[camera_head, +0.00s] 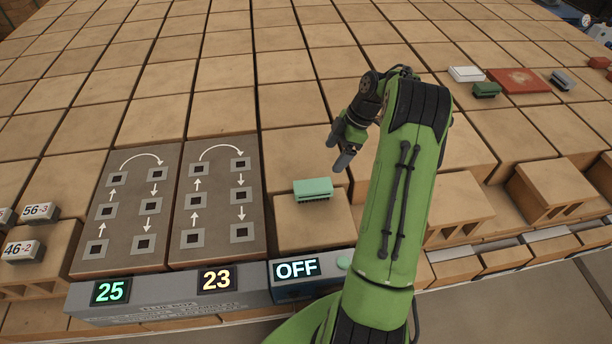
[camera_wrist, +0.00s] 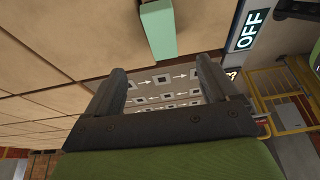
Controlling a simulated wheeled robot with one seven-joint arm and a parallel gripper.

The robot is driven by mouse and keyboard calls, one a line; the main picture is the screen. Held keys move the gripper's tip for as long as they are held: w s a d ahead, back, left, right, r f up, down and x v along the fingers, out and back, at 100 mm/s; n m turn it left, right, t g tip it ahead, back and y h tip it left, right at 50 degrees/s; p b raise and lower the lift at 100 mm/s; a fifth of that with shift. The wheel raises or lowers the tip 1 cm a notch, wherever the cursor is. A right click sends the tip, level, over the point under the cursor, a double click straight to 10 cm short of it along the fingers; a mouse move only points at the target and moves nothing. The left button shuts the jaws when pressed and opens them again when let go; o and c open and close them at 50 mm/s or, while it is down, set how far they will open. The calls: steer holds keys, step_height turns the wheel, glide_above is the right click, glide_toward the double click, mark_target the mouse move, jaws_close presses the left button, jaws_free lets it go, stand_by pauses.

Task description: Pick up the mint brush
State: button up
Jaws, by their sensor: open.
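The mint brush (camera_head: 312,189) lies on a tan brick just left of my arm in the head view. Its mint back faces up and dark bristles show along its lower front edge. In the wrist view the mint brush (camera_wrist: 158,32) is at the top centre, beyond the fingertips. My gripper (camera_head: 341,146) is open and empty, above and to the right of the brush in the head view. Its two fingers also show in the wrist view (camera_wrist: 162,78), spread apart, with the brush not between them.
Two grey panels with arrows (camera_head: 217,200) lie left of the brush. A box reading OFF (camera_head: 297,268) stands in front of it, beside number displays (camera_head: 110,291). A green brush (camera_head: 486,90), a white brush (camera_head: 466,74) and a red plate (camera_head: 518,80) lie at the upper right.

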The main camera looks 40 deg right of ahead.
mark_target(315, 185)
steer(key=x, duration=1.5)
steer(key=shift+s+a+p, duration=0.1)
steer(key=shift+a+p, duration=0.15)
steer(key=shift+p, duration=0.1)
steer(key=shift+f, duration=0.25)
steer(key=shift+f+b, duration=0.25)
steer(key=shift+b, duration=0.4)
steer(key=c, duration=1.1)
